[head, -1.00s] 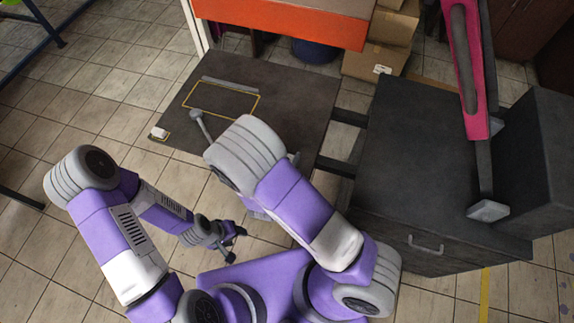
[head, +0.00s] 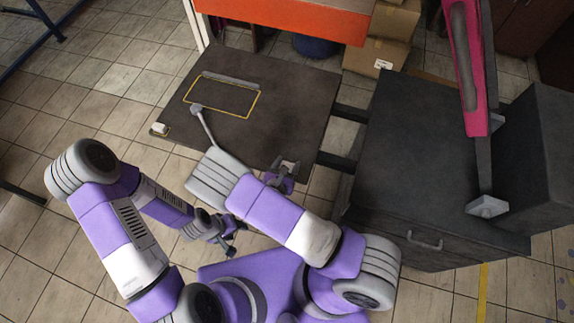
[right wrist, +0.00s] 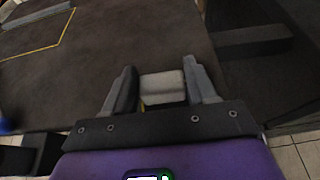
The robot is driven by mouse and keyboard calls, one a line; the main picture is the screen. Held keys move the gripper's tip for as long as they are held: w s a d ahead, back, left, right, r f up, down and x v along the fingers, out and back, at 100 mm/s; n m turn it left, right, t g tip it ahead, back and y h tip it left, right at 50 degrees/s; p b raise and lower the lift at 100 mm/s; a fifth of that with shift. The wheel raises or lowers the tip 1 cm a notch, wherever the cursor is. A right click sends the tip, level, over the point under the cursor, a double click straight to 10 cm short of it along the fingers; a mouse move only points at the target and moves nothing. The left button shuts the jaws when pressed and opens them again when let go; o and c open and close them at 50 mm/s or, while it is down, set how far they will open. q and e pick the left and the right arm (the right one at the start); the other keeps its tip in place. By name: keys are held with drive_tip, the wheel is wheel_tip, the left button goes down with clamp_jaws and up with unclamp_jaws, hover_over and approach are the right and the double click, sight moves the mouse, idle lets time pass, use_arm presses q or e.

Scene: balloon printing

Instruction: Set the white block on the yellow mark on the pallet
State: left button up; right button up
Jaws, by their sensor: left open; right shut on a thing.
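The dark pallet (head: 290,110) lies on the floor at the upper middle of the head view. My right gripper (head: 287,168) is over its front right part. In the right wrist view the right gripper (right wrist: 163,90) is shut on a white block (right wrist: 162,86), held between its fingers. A bit of yellow mark (right wrist: 142,107) shows just below the block's left end; the rest is hidden. I cannot tell whether the block touches the pallet. My left gripper (head: 228,238) is open and empty, over the floor.
A yellow outlined rectangle (head: 247,116) with a grey bar (head: 231,80) behind it is on the pallet. An orange-fronted table (head: 290,17) stands behind. A dark cabinet (head: 410,150) with a pink arm stands at right.

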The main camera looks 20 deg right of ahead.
drive_tip(key=shift+f, duration=0.15)
drive_tip(key=o, duration=1)
use_arm(q)
drive_tip(key=shift+f, duration=0.1)
use_arm(e)
drive_tip(key=shift+o, duration=0.2)
